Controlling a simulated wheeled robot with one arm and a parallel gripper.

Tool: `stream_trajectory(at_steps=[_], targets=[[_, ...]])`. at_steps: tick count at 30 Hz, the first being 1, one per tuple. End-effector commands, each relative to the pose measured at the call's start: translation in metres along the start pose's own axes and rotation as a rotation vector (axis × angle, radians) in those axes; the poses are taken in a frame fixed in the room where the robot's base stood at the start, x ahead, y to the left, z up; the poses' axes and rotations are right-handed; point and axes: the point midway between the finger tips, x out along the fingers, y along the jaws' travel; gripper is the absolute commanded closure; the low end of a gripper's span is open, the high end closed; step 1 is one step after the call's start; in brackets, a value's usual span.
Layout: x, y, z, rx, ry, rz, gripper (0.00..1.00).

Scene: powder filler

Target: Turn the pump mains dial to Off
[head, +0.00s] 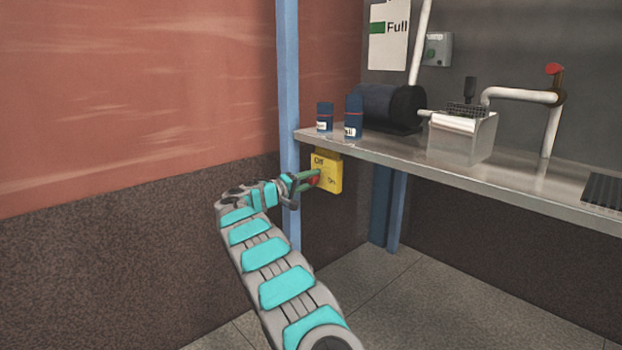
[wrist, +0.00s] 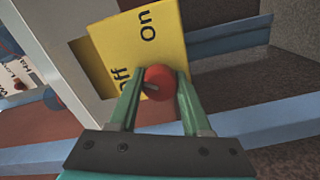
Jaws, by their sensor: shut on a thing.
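The pump mains dial (wrist: 158,80) is a red knob on a yellow box (head: 328,168) under the front left of the steel shelf. The box also shows in the wrist view (wrist: 172,32), with black "Off" and "On" labels. My gripper (head: 306,181) reaches the dial from the left in the head view. In the wrist view its two green fingers stand on either side of the red knob, shut on it. The left finger partly covers the "Off" label. I cannot tell for certain which label the dial points to.
A blue post (head: 288,90) stands just behind my gripper. The steel shelf (head: 400,157) above the box carries two blue containers (head: 354,117), a dark motor (head: 392,106), a metal hopper (head: 463,138) and a pipe with a red-handled valve (head: 554,70). The floor below is clear.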

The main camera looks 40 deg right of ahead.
Motion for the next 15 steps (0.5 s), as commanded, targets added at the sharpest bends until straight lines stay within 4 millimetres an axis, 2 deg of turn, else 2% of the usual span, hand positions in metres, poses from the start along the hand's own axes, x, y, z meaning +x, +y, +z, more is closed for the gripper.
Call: stream_trajectory(at_steps=[15], targets=[[-0.0002,0.0015,-0.0010,-0.442,0.001,-0.002,1.00]])
